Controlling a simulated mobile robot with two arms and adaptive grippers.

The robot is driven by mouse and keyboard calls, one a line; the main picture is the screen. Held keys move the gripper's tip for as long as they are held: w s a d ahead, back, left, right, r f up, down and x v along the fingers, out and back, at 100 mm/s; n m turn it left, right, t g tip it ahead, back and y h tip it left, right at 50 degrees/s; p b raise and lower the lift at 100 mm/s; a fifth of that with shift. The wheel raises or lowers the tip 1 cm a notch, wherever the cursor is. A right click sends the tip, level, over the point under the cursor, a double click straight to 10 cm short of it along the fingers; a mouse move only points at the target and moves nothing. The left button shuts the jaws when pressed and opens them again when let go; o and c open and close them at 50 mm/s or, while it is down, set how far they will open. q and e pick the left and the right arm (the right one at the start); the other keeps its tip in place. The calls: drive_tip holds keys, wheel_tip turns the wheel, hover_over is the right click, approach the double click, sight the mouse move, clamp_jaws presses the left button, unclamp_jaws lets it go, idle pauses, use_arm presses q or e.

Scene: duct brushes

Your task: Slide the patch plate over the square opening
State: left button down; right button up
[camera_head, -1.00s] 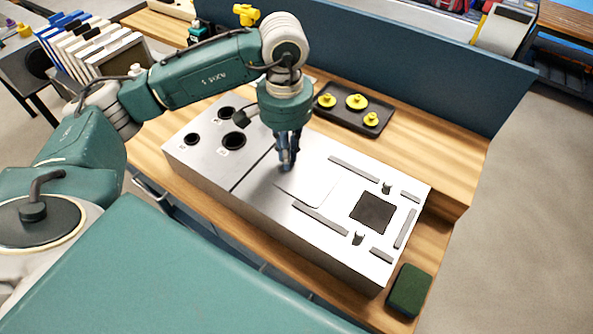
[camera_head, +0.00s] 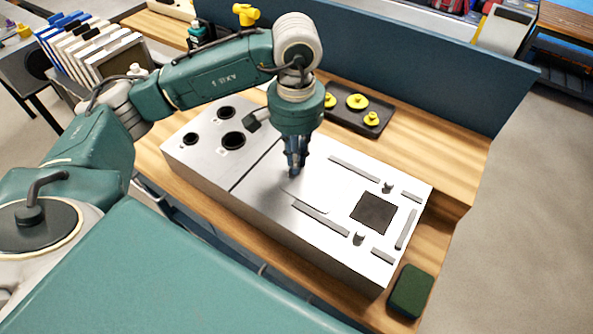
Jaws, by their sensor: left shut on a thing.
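The patch plate (camera_head: 322,190) is a thin, pale metal sheet lying flat on the grey metal duct block (camera_head: 250,190), its outline faint against the bright top. It lies left of the dark square opening (camera_head: 373,213), which is uncovered. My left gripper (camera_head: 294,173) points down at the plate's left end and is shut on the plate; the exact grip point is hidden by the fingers. My right gripper is not in view.
Round holes (camera_head: 233,139) sit at the block's left. A black tray (camera_head: 350,122) with yellow knobbed pieces lies behind, and a dark green pad (camera_head: 410,291) lies at the front right.

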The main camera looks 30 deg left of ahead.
sight(336, 190)
use_arm(q)
drive_tip(key=shift+s+d, duration=0.1)
drive_tip(key=shift+d, duration=0.4)
drive_tip(key=shift+d, duration=0.1)
drive_tip(key=shift+d+b, duration=0.8)
drive_tip(key=shift+d, duration=0.6)
drive_tip(key=shift+s, duration=0.1)
drive_tip(key=shift+s+d+b, duration=0.1)
drive_tip(key=shift+d+b, duration=0.6)
drive_tip(key=shift+d, duration=0.8)
drive_tip(key=shift+s+d+b, duration=0.1)
drive_tip(key=shift+d+b, duration=0.65)
drive_tip(key=shift+d, duration=0.7)
drive_tip(key=shift+d, duration=0.1)
